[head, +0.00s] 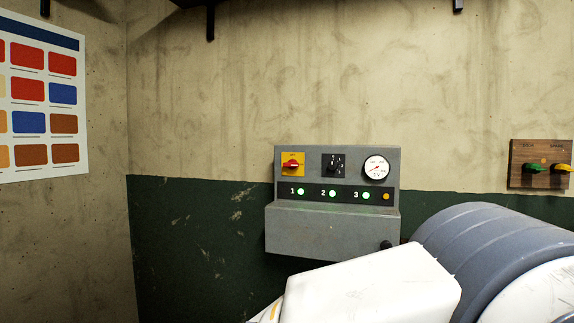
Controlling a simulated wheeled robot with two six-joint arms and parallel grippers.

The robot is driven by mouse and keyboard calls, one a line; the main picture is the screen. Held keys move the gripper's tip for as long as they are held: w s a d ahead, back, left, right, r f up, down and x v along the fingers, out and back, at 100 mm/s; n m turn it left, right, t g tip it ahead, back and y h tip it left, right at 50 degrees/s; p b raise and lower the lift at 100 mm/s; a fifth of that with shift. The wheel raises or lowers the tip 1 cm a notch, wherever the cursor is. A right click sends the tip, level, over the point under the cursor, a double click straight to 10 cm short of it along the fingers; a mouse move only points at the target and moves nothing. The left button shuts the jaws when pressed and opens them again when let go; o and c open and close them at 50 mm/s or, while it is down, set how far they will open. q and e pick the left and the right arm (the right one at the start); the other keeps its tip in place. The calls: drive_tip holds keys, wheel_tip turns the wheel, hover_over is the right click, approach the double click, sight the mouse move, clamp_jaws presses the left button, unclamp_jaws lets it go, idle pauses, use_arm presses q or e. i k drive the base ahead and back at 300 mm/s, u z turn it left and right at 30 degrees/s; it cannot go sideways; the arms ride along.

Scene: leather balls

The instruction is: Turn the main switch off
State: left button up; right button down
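A grey control box (337,225) is fixed to the wall ahead. The main switch (292,165) appears to be the red rotary handle on a yellow plate at the box's upper left. Its handle looks roughly horizontal, and the small lettering is unreadable. Three green lamps (332,194), numbered 1 to 3, are lit below it. Neither gripper can be made out in the head view. Large white and grey parts, which look like my own arm, fill the lower right and hide the area below the box.
Beside the switch are a black selector (333,165) and a round gauge (376,167). An orange lamp (386,197) sits lower right. A wooden panel (524,151) with green and yellow handles hangs at right.

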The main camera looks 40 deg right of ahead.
sight(292, 164)
drive_tip(key=z, duration=0.65)
drive_tip(key=i, duration=0.85)
drive_tip(key=z, duration=0.85)
